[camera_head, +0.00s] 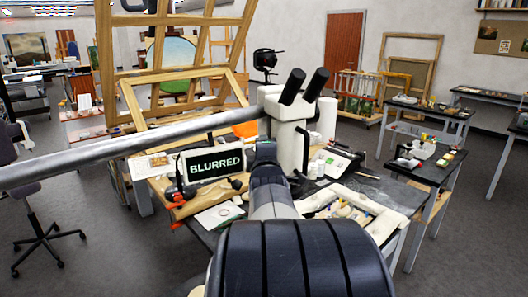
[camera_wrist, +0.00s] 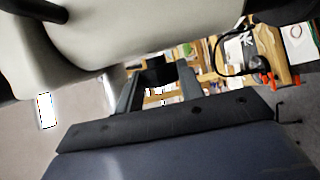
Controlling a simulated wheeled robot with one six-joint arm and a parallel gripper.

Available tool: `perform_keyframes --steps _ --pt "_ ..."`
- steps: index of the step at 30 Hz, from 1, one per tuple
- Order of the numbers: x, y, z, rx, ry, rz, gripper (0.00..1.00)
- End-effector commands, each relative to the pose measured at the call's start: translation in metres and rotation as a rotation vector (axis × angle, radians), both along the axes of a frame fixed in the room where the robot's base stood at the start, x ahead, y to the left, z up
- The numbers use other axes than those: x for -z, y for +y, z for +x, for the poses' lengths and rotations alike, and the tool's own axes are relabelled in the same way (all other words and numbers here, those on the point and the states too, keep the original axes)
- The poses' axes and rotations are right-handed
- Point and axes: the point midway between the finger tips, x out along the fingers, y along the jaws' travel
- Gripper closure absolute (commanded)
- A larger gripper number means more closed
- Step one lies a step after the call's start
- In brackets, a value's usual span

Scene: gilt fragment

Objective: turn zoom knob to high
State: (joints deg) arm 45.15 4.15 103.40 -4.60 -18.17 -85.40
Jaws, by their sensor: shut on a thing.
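A white microscope (camera_head: 289,140) with two black eyepieces (camera_head: 305,86) stands on the cluttered table. My gripper (camera_head: 265,152) is at the left side of its body; my arm hides part of the table there. In the wrist view, my gripper (camera_wrist: 158,82) has its two fingers on either side of a dark knob (camera_wrist: 157,70), which appears to be the zoom knob, under the pale microscope body (camera_wrist: 140,30). The fingers are shut on it. Its markings and setting cannot be read. A small screen (camera_head: 214,163) left of the microscope reads "BLURRED".
Tools, papers and a pale frame (camera_head: 352,203) crowd the table. Another dark table (camera_head: 428,160) stands at right. Grey floor is open at the lower left.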

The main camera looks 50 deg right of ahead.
Motion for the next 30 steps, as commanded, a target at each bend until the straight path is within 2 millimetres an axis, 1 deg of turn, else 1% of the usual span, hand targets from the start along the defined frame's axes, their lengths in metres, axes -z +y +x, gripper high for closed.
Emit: perform_keyframes --steps 1,12,30 --pt "0.004 0.0 0.0 0.0 -0.008 -0.003 0.87" --pt "0.012 0.0 0.0 -0.002 -0.119 -0.048 0.87" --pt "0.015 0.0 0.002 -0.002 -0.376 -0.145 0.87"
